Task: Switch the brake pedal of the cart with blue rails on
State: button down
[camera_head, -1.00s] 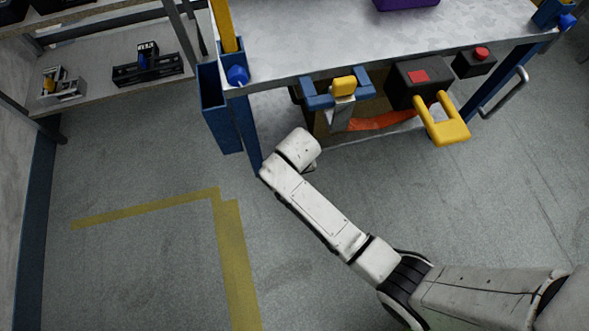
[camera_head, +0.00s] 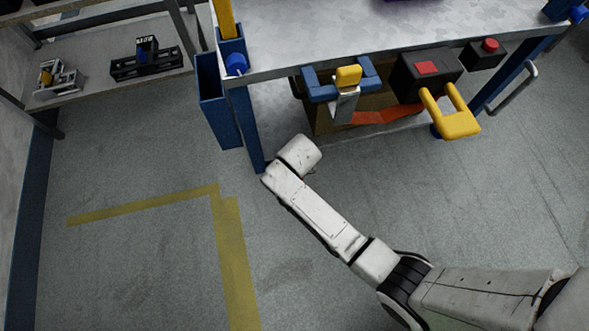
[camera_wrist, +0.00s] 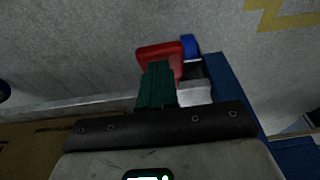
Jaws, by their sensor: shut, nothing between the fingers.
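The cart (camera_head: 310,50) has a grey metal top and blue legs. It stands ahead of me. In the wrist view a red pad (camera_wrist: 160,52), which looks like the brake pedal, sits low by the floor with a blue part (camera_wrist: 189,44) beside it. A blue post (camera_wrist: 232,88) of the cart stands to its right. My gripper (camera_wrist: 158,70) has its dark green fingers shut and empty. Their tips overlap the red pad in the picture; I cannot tell if they touch it. In the head view my arm's end is by the cart's near left leg, and the fingers and pedal are hidden.
A yellow handle (camera_head: 458,124) and a black box with a red top (camera_head: 428,73) stick out from the cart's front. A blue clamp-like part (camera_head: 322,86) is left of them. A shelf (camera_head: 95,75) stands at the left. The floor (camera_head: 140,260) is clear around yellow tape.

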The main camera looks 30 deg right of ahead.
jog(key=shift+s+a+f+t+h+b, duration=0.1)
jog(key=shift+s+f+t+h+b, duration=0.2)
jog(key=shift+f+t, duration=0.35)
jog(key=shift+s+a+f+t+h+b, duration=0.1)
jog(key=shift+s+f+t+b, duration=0.2)
jog(key=shift+f+t, duration=0.35)
jog(key=shift+s+a+f, duration=0.1)
jog(key=shift+s+f, duration=0.05)
jog(key=shift+f, duration=0.4)
jog(key=shift+s+f, duration=0.15)
jog(key=shift+f, duration=0.35)
jog(key=shift+f, duration=0.1)
